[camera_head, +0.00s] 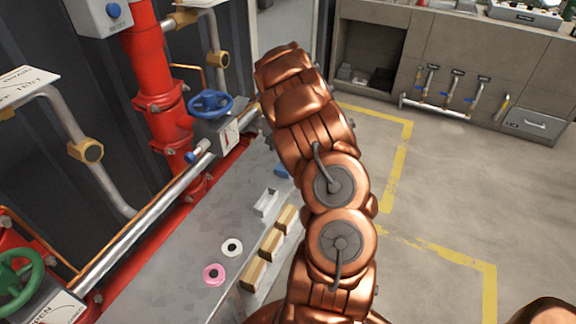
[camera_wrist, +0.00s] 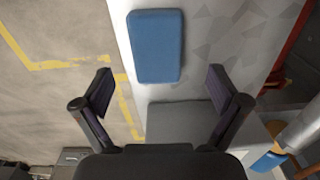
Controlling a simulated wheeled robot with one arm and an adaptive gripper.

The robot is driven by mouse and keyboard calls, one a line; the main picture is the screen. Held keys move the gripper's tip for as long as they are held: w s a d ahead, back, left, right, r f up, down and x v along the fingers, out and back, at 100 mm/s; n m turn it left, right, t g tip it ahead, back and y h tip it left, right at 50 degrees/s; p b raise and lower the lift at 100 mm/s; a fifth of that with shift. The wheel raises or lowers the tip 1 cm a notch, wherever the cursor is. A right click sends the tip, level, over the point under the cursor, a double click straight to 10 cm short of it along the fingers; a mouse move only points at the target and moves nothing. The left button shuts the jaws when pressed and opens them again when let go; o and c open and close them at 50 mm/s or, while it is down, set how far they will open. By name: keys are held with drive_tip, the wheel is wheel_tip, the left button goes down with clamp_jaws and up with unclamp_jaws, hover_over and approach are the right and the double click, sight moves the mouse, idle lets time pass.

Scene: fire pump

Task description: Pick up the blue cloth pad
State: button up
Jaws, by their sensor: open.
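The blue cloth pad (camera_wrist: 156,46) lies flat on the grey metal bench top (camera_wrist: 215,50), close to the bench's edge, in the wrist view. My gripper (camera_wrist: 160,88) is open and empty, with its two dark fingers spread to either side. The pad shows ahead of the fingertips, between their lines, with no finger seen touching it. In the head view only a small blue part of the pad (camera_head: 282,171) shows beside my copper arm. The arm hides the rest of it and my gripper there.
Red pipes (camera_head: 160,95) and a blue valve wheel (camera_head: 210,103) stand behind. The floor (camera_head: 450,200) at right is open.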

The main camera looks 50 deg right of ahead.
drive_tip(key=f, duration=0.3)
drive_tip(key=shift+s+d+f, duration=0.1)
drive_tip(key=shift+s+f, duration=0.15)
drive_tip(key=shift+w+f, duration=0.1)
drive_tip(key=shift+f, duration=0.35)
drive_tip(key=c, duration=1.1)
drive_tip(key=shift+c, duration=0.2)
drive_tip(key=shift+r, duration=0.1)
